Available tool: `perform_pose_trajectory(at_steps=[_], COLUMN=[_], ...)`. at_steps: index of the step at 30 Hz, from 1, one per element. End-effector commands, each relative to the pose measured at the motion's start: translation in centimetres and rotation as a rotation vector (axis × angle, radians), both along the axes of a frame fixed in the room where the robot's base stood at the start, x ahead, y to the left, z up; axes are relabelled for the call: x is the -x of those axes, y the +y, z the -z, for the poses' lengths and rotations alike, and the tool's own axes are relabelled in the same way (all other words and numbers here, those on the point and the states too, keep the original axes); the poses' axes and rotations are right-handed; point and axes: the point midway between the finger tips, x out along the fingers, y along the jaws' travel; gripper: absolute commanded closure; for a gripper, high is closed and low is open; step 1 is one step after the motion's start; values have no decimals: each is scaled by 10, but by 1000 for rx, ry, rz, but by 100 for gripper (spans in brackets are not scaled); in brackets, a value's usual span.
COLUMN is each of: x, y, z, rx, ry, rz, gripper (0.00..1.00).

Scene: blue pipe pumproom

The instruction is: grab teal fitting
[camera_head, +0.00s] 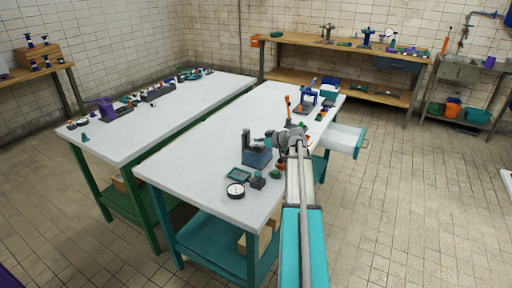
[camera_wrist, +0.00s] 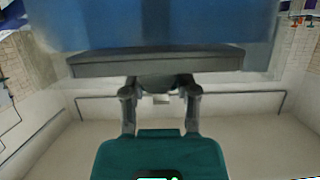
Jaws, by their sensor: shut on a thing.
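My gripper (camera_head: 280,138) is at the near right part of the right white table, beside a blue block-shaped fixture with a grey upright (camera_head: 257,157). A small teal piece, likely the teal fitting (camera_head: 268,141), shows at its fingertips, above the fixture's right side. In the wrist view, my gripper (camera_wrist: 160,84) is shut, its fingers reaching to just below a broad grey plate with a large blue body (camera_wrist: 150,25) over it. The thing between the fingertips is mostly hidden and looks dark there, so its shape is unclear.
A round dial gauge (camera_head: 235,190), a teal tray (camera_head: 239,174) and a small dark block (camera_head: 258,183) lie at the near edge. An orange-topped tool (camera_head: 288,105) and a blue press (camera_head: 308,96) stand behind my gripper. The white table's left middle (camera_head: 200,140) is clear.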

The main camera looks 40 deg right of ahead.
Motion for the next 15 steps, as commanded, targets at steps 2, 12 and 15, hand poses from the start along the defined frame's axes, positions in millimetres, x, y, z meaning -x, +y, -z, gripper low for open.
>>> perform_pose_trajectory(at_steps=[2, 12, 15], x=[0, 0, 0], y=[0, 0, 0], z=[0, -3, -7], rx=[0, 0, 0], ry=[0, 0, 0], rz=[0, -1, -1], gripper=[100, 100, 100])
